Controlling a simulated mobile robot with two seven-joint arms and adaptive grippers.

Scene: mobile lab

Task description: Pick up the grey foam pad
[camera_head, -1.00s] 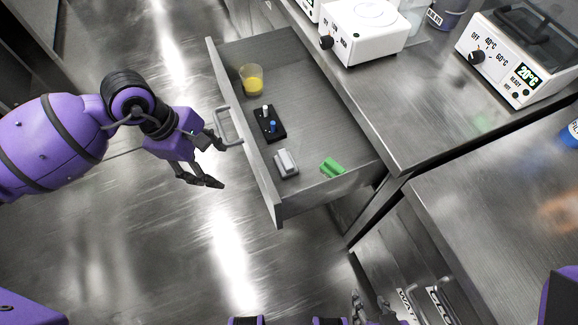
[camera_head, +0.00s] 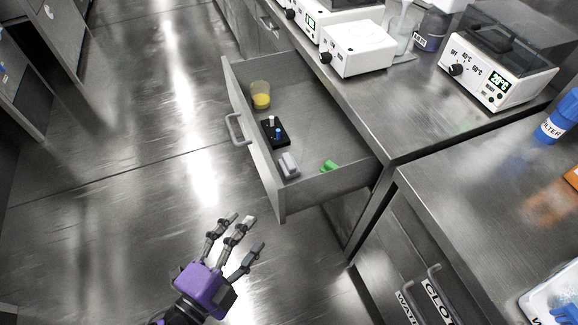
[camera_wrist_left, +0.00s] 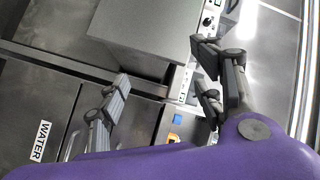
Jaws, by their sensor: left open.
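The grey foam pad (camera_head: 288,164) is a small light grey block lying in the open drawer (camera_head: 262,160), near its front corner. It shows in the head view only. My left gripper (camera_head: 242,232) is outside the drawer, in front of and below its front panel in the picture, apart from the pad. Its fingers are spread and empty. In the left wrist view the open fingers (camera_wrist_left: 163,85) frame the outside of the drawer (camera_wrist_left: 150,30), and the drawer's inside is hidden. My right gripper is not in view.
The drawer also holds a beaker of yellow liquid (camera_head: 260,95), a black rack (camera_head: 275,132) with small tubes and a green piece (camera_head: 329,166). Its handle (camera_head: 237,130) juts out in front. Heating devices (camera_head: 497,65) stand on the counter above. The floor at left is clear.

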